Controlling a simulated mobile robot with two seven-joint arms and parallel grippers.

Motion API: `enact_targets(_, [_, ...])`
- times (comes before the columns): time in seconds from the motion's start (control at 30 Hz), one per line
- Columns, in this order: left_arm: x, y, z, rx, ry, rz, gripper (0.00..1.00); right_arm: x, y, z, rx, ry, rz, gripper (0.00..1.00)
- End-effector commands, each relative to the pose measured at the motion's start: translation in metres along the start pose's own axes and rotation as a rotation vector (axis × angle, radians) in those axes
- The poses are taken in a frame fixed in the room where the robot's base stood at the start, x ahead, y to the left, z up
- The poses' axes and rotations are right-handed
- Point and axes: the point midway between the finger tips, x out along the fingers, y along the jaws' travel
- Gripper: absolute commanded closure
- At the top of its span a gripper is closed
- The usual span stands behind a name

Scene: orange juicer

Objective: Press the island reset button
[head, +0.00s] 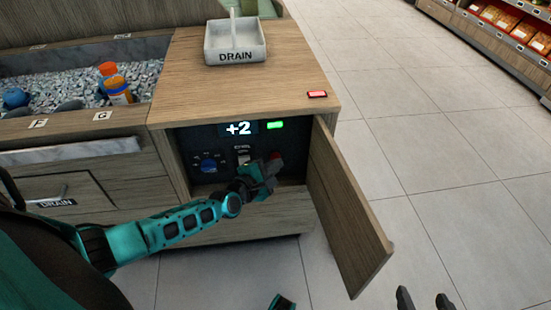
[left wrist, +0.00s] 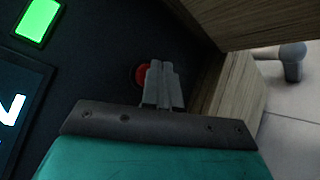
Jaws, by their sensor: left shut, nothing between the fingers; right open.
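The red button (head: 276,156) is on the dark panel (head: 182,142) inside the open cabinet, at its right side. In the left wrist view the red button (left wrist: 140,75) shows as a red edge beside my fingers, which hide the rest. My left gripper (head: 272,170) is shut and empty, reaching into the cabinet with its tips at the button. In the left wrist view the fingers (left wrist: 163,66) are together, overlapping the button; I cannot tell whether they touch it. My right gripper (head: 425,298) is open and empty at the bottom right, over the floor.
The panel has a "+2" display (head: 238,129), a green light (head: 275,125), a blue knob (head: 208,165) and a switch (head: 243,152). The cabinet door (head: 345,215) stands open on the right. A drain tray (head: 208,42) and a small red block (head: 317,94) are on the countertop.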

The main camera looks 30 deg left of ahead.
Motion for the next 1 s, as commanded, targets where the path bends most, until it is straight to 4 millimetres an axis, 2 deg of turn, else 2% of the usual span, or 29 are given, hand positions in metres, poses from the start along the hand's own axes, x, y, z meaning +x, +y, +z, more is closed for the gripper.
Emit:
enact_targets(0.6, [0.003,0.003,-0.002,0.0,0.0,0.001,1.0,0.001,0.0,0.002,0.0,-0.001,0.0,0.31])
enact_targets(1.0, [-0.009,-0.005,0.006,0.0,0.0,0.0,1.0,-0.003,0.0,-0.004,0.0,-0.001,0.0,0.31])
